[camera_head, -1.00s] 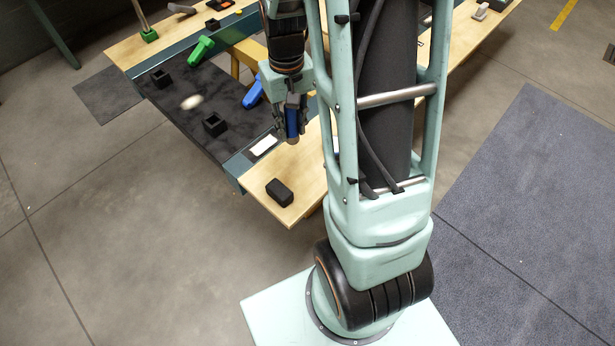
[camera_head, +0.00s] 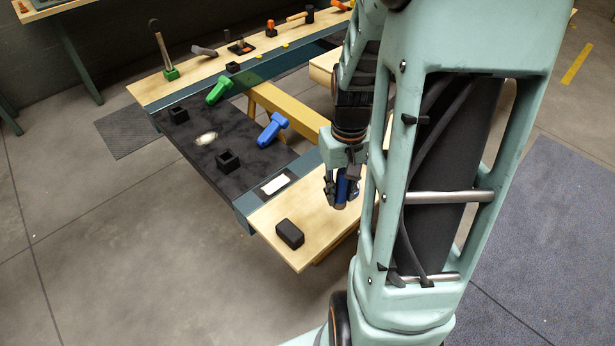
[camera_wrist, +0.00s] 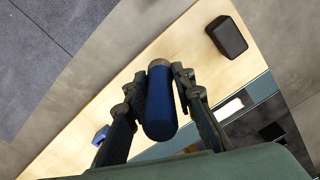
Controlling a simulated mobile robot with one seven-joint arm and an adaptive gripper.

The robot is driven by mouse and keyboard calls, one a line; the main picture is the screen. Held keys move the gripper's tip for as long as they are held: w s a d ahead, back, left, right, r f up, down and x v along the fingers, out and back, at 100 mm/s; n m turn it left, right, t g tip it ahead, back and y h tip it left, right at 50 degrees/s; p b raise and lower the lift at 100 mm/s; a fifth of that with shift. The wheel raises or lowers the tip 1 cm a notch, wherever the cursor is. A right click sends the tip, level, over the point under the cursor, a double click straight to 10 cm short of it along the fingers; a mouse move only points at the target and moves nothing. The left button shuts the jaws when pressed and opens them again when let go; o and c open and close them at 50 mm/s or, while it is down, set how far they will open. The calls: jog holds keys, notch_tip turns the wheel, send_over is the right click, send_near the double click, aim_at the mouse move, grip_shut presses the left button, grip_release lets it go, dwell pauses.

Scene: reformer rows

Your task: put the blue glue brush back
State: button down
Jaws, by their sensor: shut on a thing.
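My gripper (camera_head: 341,198) is shut on a blue cylinder with a greyish-brown end, which I take to be the blue glue brush (camera_head: 342,188). In the wrist view the blue glue brush (camera_wrist: 159,105) lies between the two fingers of my gripper (camera_wrist: 155,80). I hold it above the pale wooden end of the bench (camera_head: 300,255). Its bristles cannot be made out. A black block (camera_head: 290,234) sits on that wooden end, left of my gripper and apart from it; the wrist view shows the block (camera_wrist: 227,36) at upper right.
A dark mat (camera_head: 200,155) carries a blue tool (camera_head: 272,129), a green tool (camera_head: 219,90) and square black holders (camera_head: 228,161) (camera_head: 179,115). A white card (camera_head: 275,184) lies near the mat's edge. Several tools line the far wooden strip. My arm hides the bench's right side.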

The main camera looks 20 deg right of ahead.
jog(key=w+f+b, duration=0.1)
jog(key=w+a+f+b, duration=0.1)
jog(key=f, duration=0.1)
jog(key=w+f+b, duration=0.1)
jog(key=f, duration=0.1)
jog(key=shift+w+a+f, duration=0.25)
jog(key=shift+w+a, duration=0.05)
jog(key=shift+a, duration=0.1)
jog(key=shift+w+f+b, duration=0.2)
jog(key=shift+f+b, duration=1.1)
jog(key=shift+f, duration=0.25)
jog(key=shift+f, duration=0.15)
jog(key=c, duration=1.6)
grip_release()
notch_tip(320, 180, up, 12)
jog(key=shift+a+r+p, duration=0.1)
jog(key=shift+r+p, duration=0.05)
jog(key=shift+p, duration=0.6)
